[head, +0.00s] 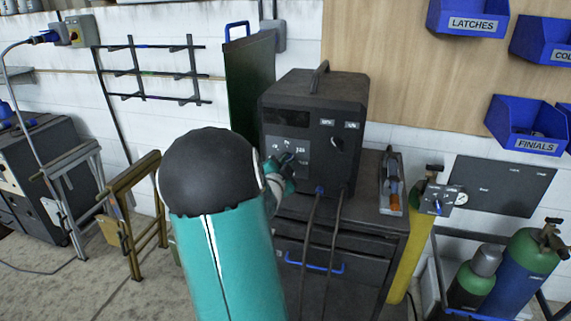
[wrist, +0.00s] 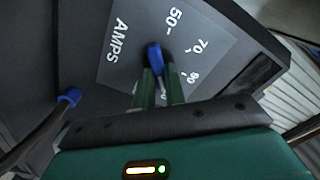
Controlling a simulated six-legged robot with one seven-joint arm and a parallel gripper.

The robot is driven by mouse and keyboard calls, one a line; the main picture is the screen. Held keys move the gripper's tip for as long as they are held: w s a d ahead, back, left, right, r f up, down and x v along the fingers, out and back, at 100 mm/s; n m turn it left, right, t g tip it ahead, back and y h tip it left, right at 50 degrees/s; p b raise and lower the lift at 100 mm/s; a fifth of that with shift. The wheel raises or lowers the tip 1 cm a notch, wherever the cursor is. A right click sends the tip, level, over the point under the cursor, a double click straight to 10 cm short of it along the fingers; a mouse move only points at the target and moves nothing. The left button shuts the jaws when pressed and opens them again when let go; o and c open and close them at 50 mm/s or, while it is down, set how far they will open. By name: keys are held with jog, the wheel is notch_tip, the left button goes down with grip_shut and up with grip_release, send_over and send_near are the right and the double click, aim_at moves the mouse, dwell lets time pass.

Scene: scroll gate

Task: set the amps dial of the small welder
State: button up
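The small welder (head: 313,120) is a dark box with a top handle, standing on a dark cabinet. Its amps dial (wrist: 155,55) has a blue bar handle on a dark base. In the wrist view it sits on a grey plate (wrist: 125,62) printed AMPS, with 50, 70 and 90 readable. The blue bar points up, roughly towards the 50 side. My gripper (wrist: 160,78) has its two green fingers close together on either side of the bar's lower end, with a narrow gap between them. In the head view my gripper (head: 290,170) reaches the welder's front panel and hides the dial.
Two cables hang from the welder's lower front; a blue plug (wrist: 70,97) is left of my gripper. A tool tray (head: 392,185) lies right of the welder. A yellow cylinder (head: 408,262) stands beside the cabinet (head: 345,238).

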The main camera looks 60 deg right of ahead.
grip_shut()
jog(key=shift+w+n, duration=0.15)
jog(key=shift+n, duration=2.3)
jog(key=shift+w+n, duration=0.15)
jog(key=shift+n, duration=2.3)
jog(key=o, duration=0.7)
grip_release()
jog(key=shift+r, duration=0.1)
jog(key=shift+a, duration=0.1)
jog(key=a, duration=0.4)
jog(key=s+a, duration=0.1)
jog(key=a, duration=0.4)
jog(key=s+a, duration=0.1)
jog(key=a, duration=0.3)
jog(key=shift+s+a, duration=0.1)
jog(key=shift+a, duration=0.2)
